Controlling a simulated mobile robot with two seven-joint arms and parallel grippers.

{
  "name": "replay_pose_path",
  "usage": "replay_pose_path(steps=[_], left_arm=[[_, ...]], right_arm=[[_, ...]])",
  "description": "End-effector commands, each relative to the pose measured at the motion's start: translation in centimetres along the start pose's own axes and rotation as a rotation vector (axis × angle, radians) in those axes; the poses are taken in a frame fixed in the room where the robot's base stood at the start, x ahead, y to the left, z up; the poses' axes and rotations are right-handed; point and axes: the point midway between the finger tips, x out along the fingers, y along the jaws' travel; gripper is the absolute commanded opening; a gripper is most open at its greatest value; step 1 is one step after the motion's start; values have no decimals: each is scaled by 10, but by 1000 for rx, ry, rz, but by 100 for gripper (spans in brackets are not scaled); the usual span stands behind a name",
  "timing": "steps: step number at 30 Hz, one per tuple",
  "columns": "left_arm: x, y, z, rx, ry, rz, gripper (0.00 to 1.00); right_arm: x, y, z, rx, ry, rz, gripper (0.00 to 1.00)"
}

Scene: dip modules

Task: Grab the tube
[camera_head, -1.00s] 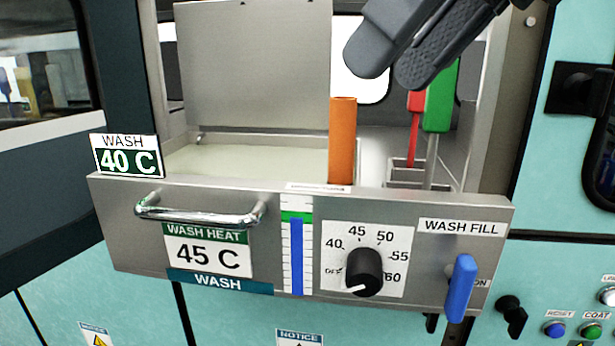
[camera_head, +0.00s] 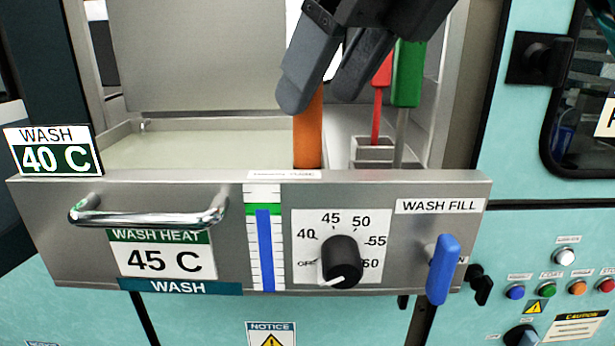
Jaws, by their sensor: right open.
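The orange tube (camera_head: 308,138) stands upright at the back edge of the wash panel, beside the wash basin. Its upper part is hidden behind my right gripper (camera_head: 318,104). The gripper points down with its two dark fingers spread, one in front of the tube's upper left and one to its upper right. I cannot tell whether either finger touches the tube. My left gripper is not in view.
A red-handled tool (camera_head: 378,105) and a green-handled tool (camera_head: 406,75) stand in a metal holder (camera_head: 372,152) right of the tube. The shallow basin (camera_head: 200,148) lies to the left. The wash panel (camera_head: 75,255) carries a dial (camera_head: 341,261) and blue lever (camera_head: 442,268).

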Motion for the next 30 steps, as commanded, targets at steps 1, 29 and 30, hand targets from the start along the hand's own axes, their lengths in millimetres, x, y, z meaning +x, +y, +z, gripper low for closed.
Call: replay_pose_path(steps=[1, 29, 30], left_arm=[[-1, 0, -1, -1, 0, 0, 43], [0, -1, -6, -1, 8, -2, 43], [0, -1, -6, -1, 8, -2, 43]], right_arm=[[7, 2, 1, -2, 3, 1, 57], [47, 6, 3, 0, 0, 0, 21], [47, 6, 3, 0, 0, 0, 17]])
